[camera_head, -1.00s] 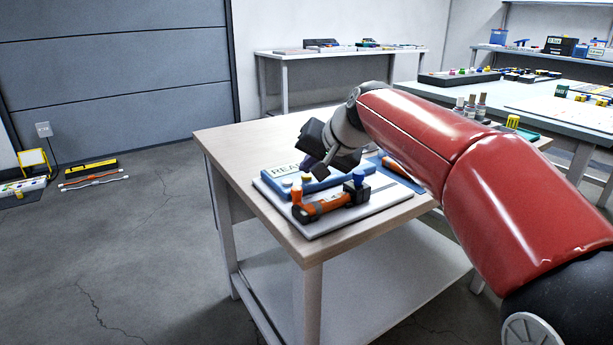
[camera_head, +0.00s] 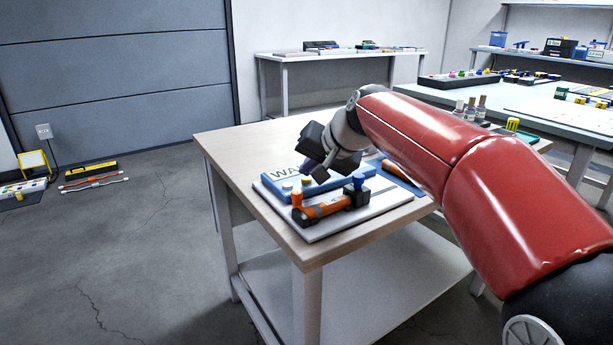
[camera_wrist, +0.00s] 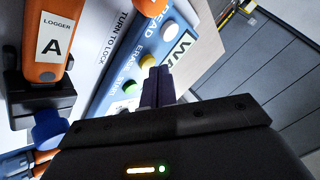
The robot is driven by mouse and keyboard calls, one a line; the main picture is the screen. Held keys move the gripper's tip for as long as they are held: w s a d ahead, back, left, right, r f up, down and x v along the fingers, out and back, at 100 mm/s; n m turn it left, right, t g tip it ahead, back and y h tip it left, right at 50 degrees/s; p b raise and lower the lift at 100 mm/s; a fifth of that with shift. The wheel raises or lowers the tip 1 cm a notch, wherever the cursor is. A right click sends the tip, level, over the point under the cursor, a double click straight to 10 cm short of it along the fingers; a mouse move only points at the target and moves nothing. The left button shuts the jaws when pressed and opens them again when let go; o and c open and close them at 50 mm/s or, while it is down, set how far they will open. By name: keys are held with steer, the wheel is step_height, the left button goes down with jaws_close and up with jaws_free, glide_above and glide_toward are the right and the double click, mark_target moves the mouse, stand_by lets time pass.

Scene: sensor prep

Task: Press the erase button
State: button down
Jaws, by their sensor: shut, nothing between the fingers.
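The blue logger station (camera_head: 325,183) sits on a white board on the wooden table, with its display (camera_head: 285,173) starting "WA". In the wrist view its blue panel (camera_wrist: 110,85) carries a white button (camera_wrist: 167,32), a yellow button (camera_wrist: 148,61) beside the ERASE lettering, and a green button (camera_wrist: 130,88). My gripper (camera_wrist: 158,70) is shut and empty. Its dark fingertips are at the yellow button's edge; I cannot tell whether they touch or press it. In the head view my gripper (camera_head: 309,167) is over the station and hides part of it.
An orange logger marked A (camera_wrist: 48,45) lies in a black holder with a blue knob (camera_wrist: 46,128), close to the station. A blue mat with an orange item (camera_head: 392,168) lies behind. The wooden table's left side (camera_head: 225,150) is clear.

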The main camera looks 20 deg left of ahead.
mark_target(310, 184)
steer(key=shift+r, duration=0.45)
steer(key=shift+r+p, duration=0.1)
steer(key=shift+p, duration=0.2)
step_height(310, 184, up, 5)
steer(key=p, duration=0.4)
steer(key=s+d+f+h, duration=0.1)
steer(key=s+d+f, duration=0.1)
steer(key=s+d, duration=0.35)
steer(key=s+d+f+m+t+h, duration=0.1)
steer(key=s+d+h, duration=0.15)
steer(key=d, duration=0.65)
steer(key=s+d+f+h, duration=0.1)
steer(key=s+d+f, duration=0.1)
steer(key=s+d, duration=0.35)
steer(key=s+d+f+m+h, duration=0.1)
steer(key=s+d+f+h, duration=0.2)
steer(key=s+d+f, duration=0.8)
steer(key=s+d, duration=0.2)
steer(key=s, duration=0.1)
steer(key=shift+d+g, duration=0.15)
steer(key=shift+g, duration=0.15)
